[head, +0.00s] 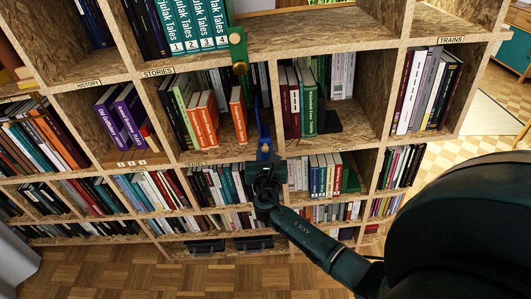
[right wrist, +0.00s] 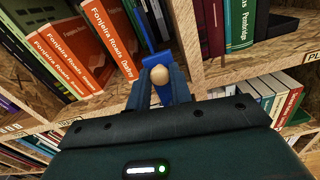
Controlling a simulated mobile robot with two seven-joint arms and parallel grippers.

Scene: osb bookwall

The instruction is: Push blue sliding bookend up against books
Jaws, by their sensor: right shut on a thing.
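The blue sliding bookend (head: 264,131) is at the right end of a middle compartment, close to the upright divider. It also shows in the right wrist view (right wrist: 149,36). My right gripper (head: 266,156) is at the shelf's front edge, shut on the bookend's pale round knob (right wrist: 159,74). Orange books (head: 205,121) stand left of the bookend in that compartment. One orange book (head: 238,113) is nearest and appears tilted. In the head view a gap shows between it and the bookend. The bookend's rear part is hard to make out. My left gripper is not in view.
A wooden divider (right wrist: 185,32) stands just right of the bookend. Beyond it are green and dark red books (head: 308,108) with a black bookend (head: 330,121). A green bookend with a knob (head: 238,46) hangs at the shelf above. Lower shelves hold more books.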

